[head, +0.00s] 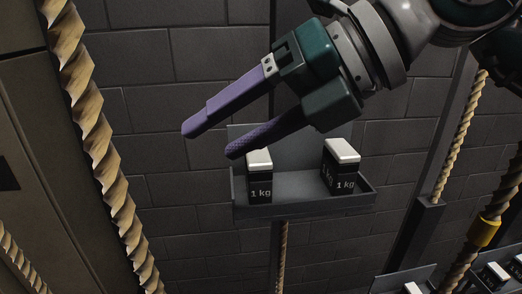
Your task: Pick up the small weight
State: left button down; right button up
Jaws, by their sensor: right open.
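A small tray (301,204) on the wall holds two dark weights with white tops, both marked 1 kg. The smaller-looking weight (260,182) stands upright at the tray's left end. The other weight (341,172) stands upright near the right end. My right gripper (209,141) comes in from the upper right, its two purple fingers spread apart with nothing between them. Its lower fingertip is just above and left of the left weight in the picture; I cannot tell whether they touch. My left gripper is not seen.
A thick twisted rope (93,130) hangs at the left, and a thinner rope (460,130) at the right. More weights (492,275) stand at the lower right beside another rope with a yellow band (483,233). A grey block wall (180,175) is behind.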

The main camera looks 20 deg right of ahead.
jog(key=w+d+f+h, duration=0.2)
jog(key=d+h, duration=0.2)
jog(key=d, duration=0.3)
jog(key=m+g+h, duration=0.1)
jog(key=m+h, duration=0.2)
jog(key=h, duration=0.3)
send_over(348, 151)
jog(key=s+a, duration=0.2)
jog(key=s, duration=0.1)
jog(key=shift+g, duration=0.4)
jog(key=f, duration=0.1)
jog(key=w+d+f+p, duration=0.1)
jog(key=f, duration=0.2)
jog(key=shift+w+d+f, duration=0.1)
jog(key=shift+w+d, duration=0.25)
jog(key=shift+d, duration=0.05)
jog(key=shift+w+f, duration=0.15)
jog(key=shift+f, duration=0.15)
jog(key=shift+w+f+p, duration=0.3)
jog(key=shift+f+p, duration=0.1)
jog(key=shift+p, duration=0.3)
jog(key=p+x, duration=0.1)
jog(key=x, duration=0.2)
jog(key=shift+w, duration=0.2)
jog(key=shift+w+f, duration=0.2)
jog(key=shift+f, duration=0.35)
jog(key=shift+c, duration=0.2)
